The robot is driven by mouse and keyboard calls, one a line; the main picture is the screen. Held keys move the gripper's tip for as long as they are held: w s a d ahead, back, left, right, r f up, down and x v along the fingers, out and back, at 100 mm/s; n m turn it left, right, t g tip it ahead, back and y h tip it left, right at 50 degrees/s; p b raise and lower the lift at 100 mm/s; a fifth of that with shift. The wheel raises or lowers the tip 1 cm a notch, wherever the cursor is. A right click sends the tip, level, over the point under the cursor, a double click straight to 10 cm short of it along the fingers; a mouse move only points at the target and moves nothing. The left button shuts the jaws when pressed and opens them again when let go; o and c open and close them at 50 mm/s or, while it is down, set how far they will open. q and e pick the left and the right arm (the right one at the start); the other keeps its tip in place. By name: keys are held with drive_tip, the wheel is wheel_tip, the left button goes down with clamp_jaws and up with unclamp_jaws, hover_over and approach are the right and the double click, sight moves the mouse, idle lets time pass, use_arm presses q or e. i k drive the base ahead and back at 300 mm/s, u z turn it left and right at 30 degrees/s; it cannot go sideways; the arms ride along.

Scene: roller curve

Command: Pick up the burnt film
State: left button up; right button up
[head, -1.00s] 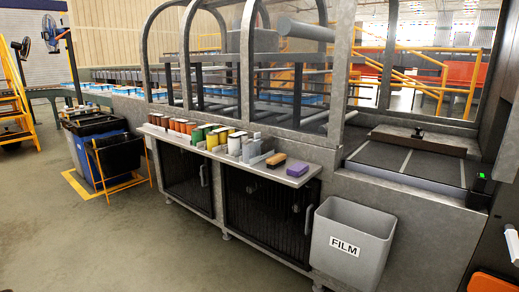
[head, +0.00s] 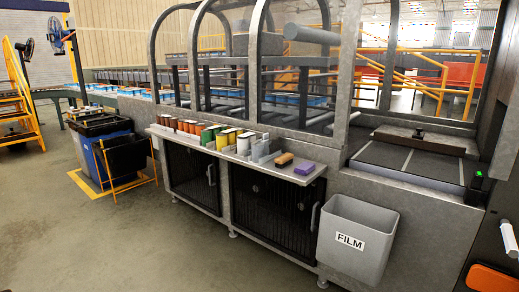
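No piece of burnt film can be made out in the head view. A grey bin labelled FILM (head: 357,240) hangs at the front of the machine at the lower right; its inside looks empty from here, though its bottom is hidden. The roller machine (head: 262,75) stands behind it, with grey rollers and metal arches. Neither of my grippers is in view.
A metal shelf (head: 312,172) holds several coloured cans, a brown brush (head: 284,160) and a purple block (head: 305,168). A blue-and-black bin (head: 92,150) and a black bin on an orange frame (head: 127,155) stand left. The floor (head: 150,240) in front is clear.

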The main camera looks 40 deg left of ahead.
sight(274, 147)
drive_tip(key=u, duration=1.65)
drive_tip(key=i, duration=1.3)
drive_tip(key=z, duration=0.45)
drive_tip(key=i, duration=1.25)
drive_tip(key=z, duration=1.05)
